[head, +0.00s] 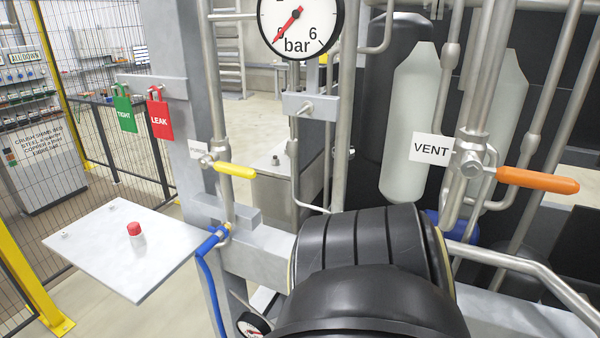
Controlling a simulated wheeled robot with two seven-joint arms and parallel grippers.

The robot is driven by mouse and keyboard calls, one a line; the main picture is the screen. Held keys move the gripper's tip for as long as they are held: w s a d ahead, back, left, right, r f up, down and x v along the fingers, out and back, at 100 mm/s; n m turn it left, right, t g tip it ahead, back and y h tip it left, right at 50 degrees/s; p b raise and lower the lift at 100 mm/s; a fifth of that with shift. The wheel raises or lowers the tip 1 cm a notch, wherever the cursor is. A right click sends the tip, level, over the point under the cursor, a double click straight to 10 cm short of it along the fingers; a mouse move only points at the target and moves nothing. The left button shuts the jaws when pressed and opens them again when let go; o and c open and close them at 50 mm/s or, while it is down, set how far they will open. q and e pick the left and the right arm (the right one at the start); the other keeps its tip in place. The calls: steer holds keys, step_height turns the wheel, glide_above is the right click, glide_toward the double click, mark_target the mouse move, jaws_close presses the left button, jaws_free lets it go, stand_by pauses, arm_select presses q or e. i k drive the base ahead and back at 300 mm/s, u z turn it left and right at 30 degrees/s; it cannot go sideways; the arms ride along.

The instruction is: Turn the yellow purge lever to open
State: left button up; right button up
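The yellow purge lever (237,171) is in the head view, left of centre. It sticks out to the right from a small metal valve (208,160) on a vertical steel pipe, roughly crosswise to the pipe and tilted slightly down. A small pale label (198,150) beside the valve is too faint to read. Neither of my grippers is in view, and nothing is seen touching the lever.
An orange lever (538,180) sits by a VENT label (431,149) at right. A gauge (300,22) hangs above. A blue handle (212,240) is below the yellow lever. Left are TIGHT (124,112) and LEAK (160,118) tags and a shelf (120,262) with a red-topped button (135,232). A large black ribbed shape fills the lower middle.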

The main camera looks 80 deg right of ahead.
mark_target(205, 161)
steer(key=k, duration=0.7)
steer(key=z, duration=1.2)
steer(key=i, duration=0.5)
steer(key=u, duration=0.05)
